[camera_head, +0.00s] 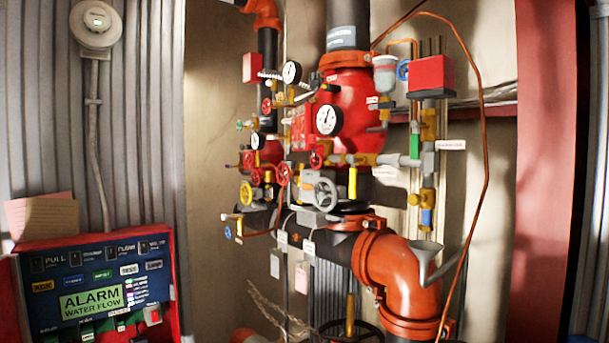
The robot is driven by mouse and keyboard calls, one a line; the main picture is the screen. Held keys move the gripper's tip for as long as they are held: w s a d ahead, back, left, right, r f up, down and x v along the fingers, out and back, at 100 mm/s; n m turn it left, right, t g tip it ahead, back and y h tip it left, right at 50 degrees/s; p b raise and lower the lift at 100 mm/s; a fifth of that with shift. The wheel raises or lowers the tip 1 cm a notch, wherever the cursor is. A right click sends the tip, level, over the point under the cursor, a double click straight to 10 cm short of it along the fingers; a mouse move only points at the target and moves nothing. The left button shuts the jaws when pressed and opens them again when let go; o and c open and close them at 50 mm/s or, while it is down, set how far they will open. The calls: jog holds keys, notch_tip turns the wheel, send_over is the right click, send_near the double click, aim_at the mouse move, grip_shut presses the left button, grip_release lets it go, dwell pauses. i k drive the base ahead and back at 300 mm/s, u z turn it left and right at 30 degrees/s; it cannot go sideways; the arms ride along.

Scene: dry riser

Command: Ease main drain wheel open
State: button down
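A riser assembly stands against the wall, with a large red valve body (347,95) at its centre. Several handwheels show on it. The largest clear one is a grey handwheel (321,194) below the valve body. A red handwheel (283,173) is to its left, and a yellow handwheel (246,193) is further left. A small blue handwheel (228,232) sits lower left. The tags are too small to read, so I cannot tell which wheel is the main drain. How far any wheel is turned does not show. My gripper is not in view.
An alarm panel (92,302) reading "ALARM WATER FLOW" stands at lower left. An orange elbow pipe (405,280) and a grey funnel (428,262) are at lower right. A thin copper line (487,160) loops down the right. Gauges (328,120) and small pipes crowd the valve.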

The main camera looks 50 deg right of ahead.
aim_at(283, 174)
jog(key=z, duration=4.65)
jog(key=i, duration=0.1)
jog(key=u, duration=3.15)
jog(key=k, duration=0.9)
jog(key=u, duration=0.15)
jog(key=i, duration=0.7)
